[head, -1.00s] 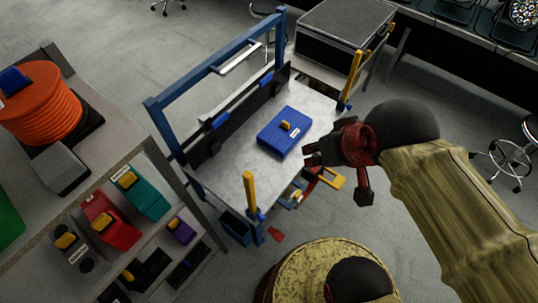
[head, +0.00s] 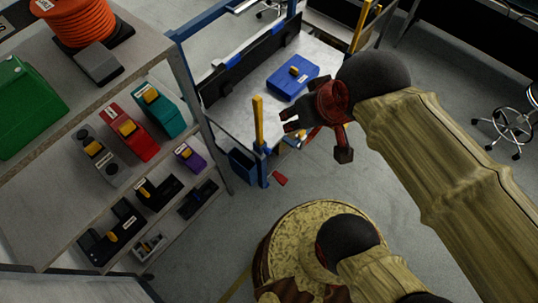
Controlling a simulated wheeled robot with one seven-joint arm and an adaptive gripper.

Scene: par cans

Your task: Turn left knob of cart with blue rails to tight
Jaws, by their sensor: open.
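The cart with blue rails (head: 180,60) stands at the upper middle, with a pale grey top (head: 232,117). At its near left corner a yellow post (head: 258,122) rises above a blue leg. A red knob-like part (head: 278,180) shows low beside that leg; I cannot tell its setting. Another red part (head: 312,134) shows partly behind my gripper, at the cart's near edge. My gripper (head: 287,120) is open and empty, pointing left near the cart's front edge, just right of the yellow post. The arm hides part of the cart's right side.
A blue case (head: 292,77) lies on the cart top. A shelf unit (head: 145,55) at left holds several coloured cases, including a red one (head: 130,132) and a teal one (head: 158,110). A stool (head: 512,125) stands at right. Floor is clear between.

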